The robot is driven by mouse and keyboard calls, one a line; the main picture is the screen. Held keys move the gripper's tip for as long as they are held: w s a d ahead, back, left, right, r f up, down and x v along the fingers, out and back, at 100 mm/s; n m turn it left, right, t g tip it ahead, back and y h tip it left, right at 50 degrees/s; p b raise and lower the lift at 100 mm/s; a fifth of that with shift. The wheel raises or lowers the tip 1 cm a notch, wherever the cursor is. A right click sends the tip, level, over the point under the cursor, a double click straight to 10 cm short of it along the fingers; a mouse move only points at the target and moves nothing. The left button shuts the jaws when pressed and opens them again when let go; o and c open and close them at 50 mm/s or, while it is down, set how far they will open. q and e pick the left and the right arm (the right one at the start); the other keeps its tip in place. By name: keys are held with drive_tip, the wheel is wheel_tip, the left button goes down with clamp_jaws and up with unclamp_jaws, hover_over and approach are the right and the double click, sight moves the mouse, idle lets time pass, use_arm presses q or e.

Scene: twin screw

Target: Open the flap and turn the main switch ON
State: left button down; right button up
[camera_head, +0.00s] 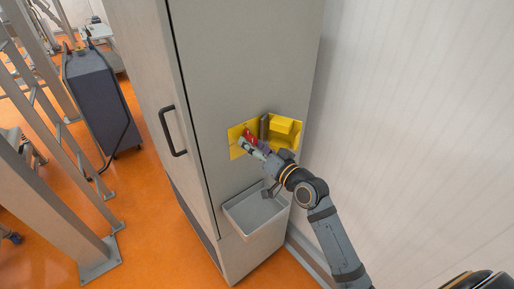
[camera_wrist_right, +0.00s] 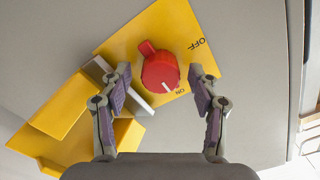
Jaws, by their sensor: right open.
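The main switch is a red knob (camera_wrist_right: 160,70) on a yellow plate (camera_wrist_right: 125,45) marked OFF and ON in the right wrist view. The knob's white mark is at its lower edge, to the left of the ON label. In the head view the red knob (camera_head: 249,136) shows in the cabinet's yellow panel. A grey flap (camera_head: 264,126) stands out from the panel beside the knob, seen nearly edge-on. My right gripper (camera_wrist_right: 161,92) is open, its fingers apart on either side of the knob; contact cannot be told. My left gripper is out of view.
The tall grey cabinet (camera_head: 217,70) has a black door handle (camera_head: 171,131) at left. A yellow box-like part (camera_head: 281,124) is right of the flap. A grey tray (camera_head: 248,222) juts out below my right gripper. A pale wall (camera_head: 400,90) stands close at right.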

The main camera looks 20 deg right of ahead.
drive_tip(key=v, duration=0.7)
drive_tip(key=shift+s, duration=0.1)
